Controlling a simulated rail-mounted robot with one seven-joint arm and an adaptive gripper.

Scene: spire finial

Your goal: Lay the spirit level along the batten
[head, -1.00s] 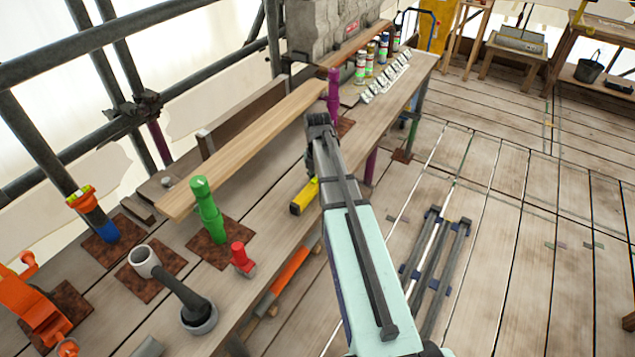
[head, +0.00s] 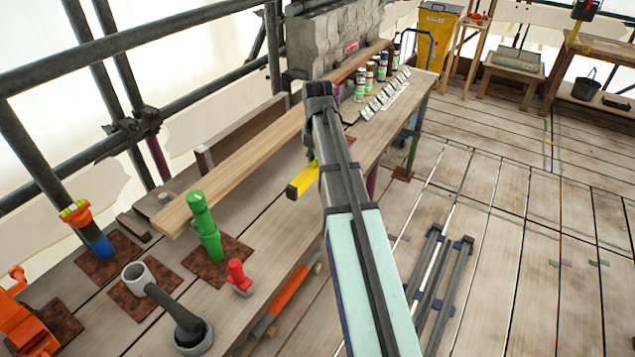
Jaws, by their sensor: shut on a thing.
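The batten (head: 245,170) is a long pale plank. It runs from the near left to the far right, raised above the bench beside the green jack (head: 206,225). The spirit level (head: 301,182) is yellow with a dark end cap. Only its near end shows, left of my arm and to the right of the batten, apart from it in the picture. My gripper (head: 319,98) is at the far end of my arm, shut on the level. The fingers and the rest of the level are hidden behind my arm.
Several cans (head: 371,75) stand by the batten's far end. Scaffold tubes (head: 140,50) line the left.

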